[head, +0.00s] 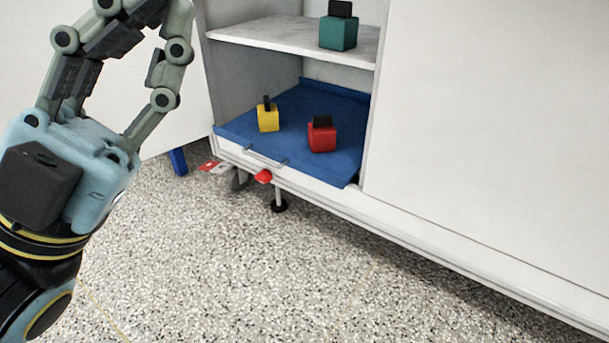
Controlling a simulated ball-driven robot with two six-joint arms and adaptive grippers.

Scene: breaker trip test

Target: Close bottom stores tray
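The bottom stores tray (345,171) is a blue tray with a white front and a metal bar handle (265,157), low in the white cabinet. Its front edge seems to stick out a little past the cabinet front. A yellow block (268,120) and a red block (322,138), each with a black top, stand on it. My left gripper (150,5) is at the upper left, left of the tray and apart from it. Its fingers point up and its tips are cut off by the top edge, so its opening is unclear. My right gripper does not show.
A teal block (338,32) with a black top stands on the white shelf (290,38) above the tray. A white panel (490,130) covers the cabinet's right side. A red knob-like part (264,177) sits below the handle. The speckled floor (240,270) in front is clear.

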